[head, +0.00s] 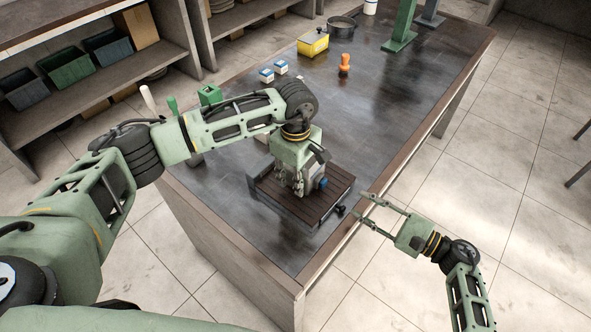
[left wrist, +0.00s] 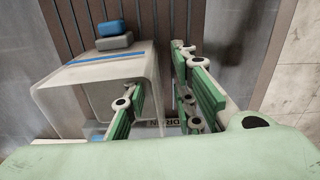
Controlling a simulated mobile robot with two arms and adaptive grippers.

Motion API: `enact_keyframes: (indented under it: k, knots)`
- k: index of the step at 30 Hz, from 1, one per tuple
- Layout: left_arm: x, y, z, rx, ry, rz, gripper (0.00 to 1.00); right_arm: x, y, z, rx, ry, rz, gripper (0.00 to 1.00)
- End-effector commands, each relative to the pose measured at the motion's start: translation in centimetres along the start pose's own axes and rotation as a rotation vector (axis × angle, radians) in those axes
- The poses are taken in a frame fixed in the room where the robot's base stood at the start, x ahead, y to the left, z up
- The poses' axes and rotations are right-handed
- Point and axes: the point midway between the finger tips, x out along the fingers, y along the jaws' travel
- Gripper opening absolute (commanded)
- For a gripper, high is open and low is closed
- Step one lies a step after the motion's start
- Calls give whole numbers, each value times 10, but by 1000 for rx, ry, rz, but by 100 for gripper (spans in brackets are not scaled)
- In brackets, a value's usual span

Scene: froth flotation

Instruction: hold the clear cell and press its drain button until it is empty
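The clear cell (left wrist: 75,85) is a see-through box with a blue line near its rim, on the dark slatted tray (head: 265,197). In the head view it (head: 311,187) is mostly hidden under my left gripper (head: 299,184). In the left wrist view my left gripper (left wrist: 160,85) points down, its fingers apart on either side of the cell's right wall. A blue button (left wrist: 112,27) on a grey block is beyond the cell. A partly hidden "DRAIN" label (left wrist: 172,122) is below. My right gripper (head: 366,212) is open and empty, off the table's right edge.
On the dark table (head: 380,90) stand a yellow box (head: 313,43), a dark pan (head: 341,27), an orange object (head: 344,65), two blue-and-white boxes (head: 273,72) and a green stand (head: 401,30). A black knob (head: 340,210) sits at the tray's right corner. Shelves (head: 90,60) stand left.

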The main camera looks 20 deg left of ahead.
Motion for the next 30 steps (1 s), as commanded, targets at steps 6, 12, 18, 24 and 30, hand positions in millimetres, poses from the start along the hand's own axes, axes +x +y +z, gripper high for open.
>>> enact_keyframes:
  k: [6, 12, 18, 24, 30]
  knots:
    - [0, 0, 0, 0, 0, 1, 24, 0, 0, 0, 0, 0, 0, 31]
    - [0, 0, 0, 0, 0, 1, 8, 0, 0, 0, 0, 0, 0, 31]
    - [0, 0, 0, 0, 0, 1, 0, 0, 0, 0, 0, 0, 0, 31]
    - [0, 0, 0, 0, 0, 1, 0, 0, 0, 0, 0, 0, 0, 31]
    - [0, 0, 0, -1, 0, 1, 0, 0, 0, 0, 0, 0, 0, 31]
